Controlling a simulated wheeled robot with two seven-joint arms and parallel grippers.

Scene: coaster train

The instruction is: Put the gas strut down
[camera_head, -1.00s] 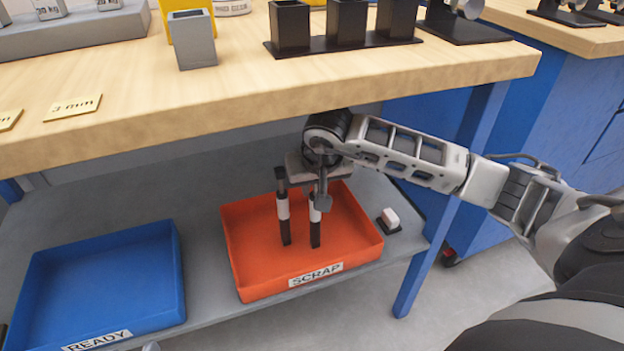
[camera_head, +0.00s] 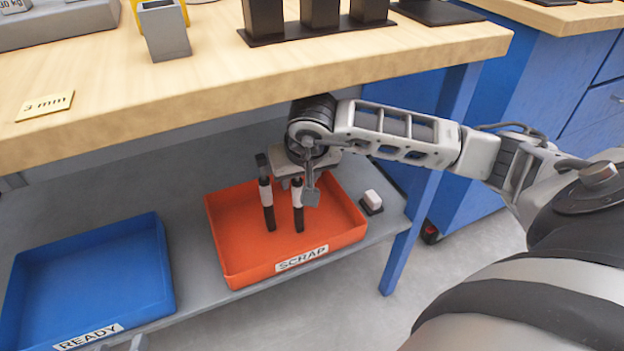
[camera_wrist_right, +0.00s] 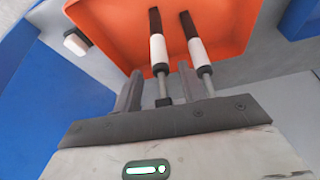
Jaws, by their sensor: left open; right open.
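Two black-and-white gas struts stand nearly upright, slightly tilted, in the orange SCRAP tray (camera_head: 340,232). My right gripper (camera_head: 298,187) is low over the tray, at the struts' upper ends. In the right wrist view its fingers (camera_wrist_right: 160,72) are apart. One strut (camera_head: 298,208) has its thin rod between them, with visible gaps; it also shows in the wrist view (camera_wrist_right: 158,50). The other strut (camera_head: 267,195) is outside the fingers, beside them in the wrist view (camera_wrist_right: 196,48). Only a grey tip of my left gripper (camera_head: 139,343) shows at the bottom edge.
The tray sits on a grey shelf (camera_head: 190,215) under a wooden bench top (camera_head: 200,98). A blue READY tray (camera_head: 95,275) is to the left and looks empty. A small white block on a dark base (camera_head: 372,200) is right of the SCRAP tray. A blue table leg (camera_head: 410,235) stands nearby.

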